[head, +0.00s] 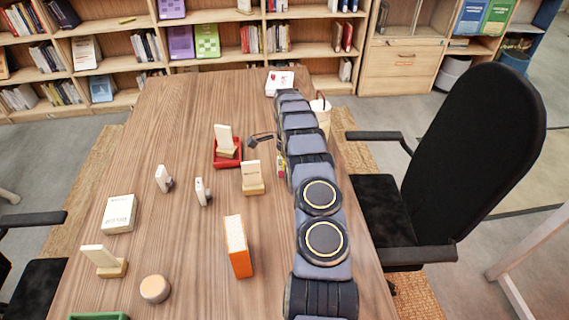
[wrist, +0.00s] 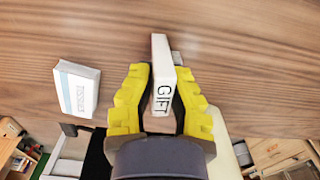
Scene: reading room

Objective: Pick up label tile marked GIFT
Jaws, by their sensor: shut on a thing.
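The label tile marked GIFT (wrist: 161,75) is a thin white tile with black letters. In the wrist view it stands between the two yellow fingers of my gripper (wrist: 163,97), which is shut on it. A small pale piece shows just behind the tile; I cannot tell whether it is a stand. In the head view my arm covers most of the gripper and the tile, and only a bit of yellow shows at the arm's left side. I cannot tell whether the tile is clear of the table.
Other tiles stand in wooden holders (head: 253,188), one in a red tray (head: 228,163). An orange-edged block (head: 238,246), a white box (head: 119,214) and a round wooden piece (head: 155,289) lie nearer.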

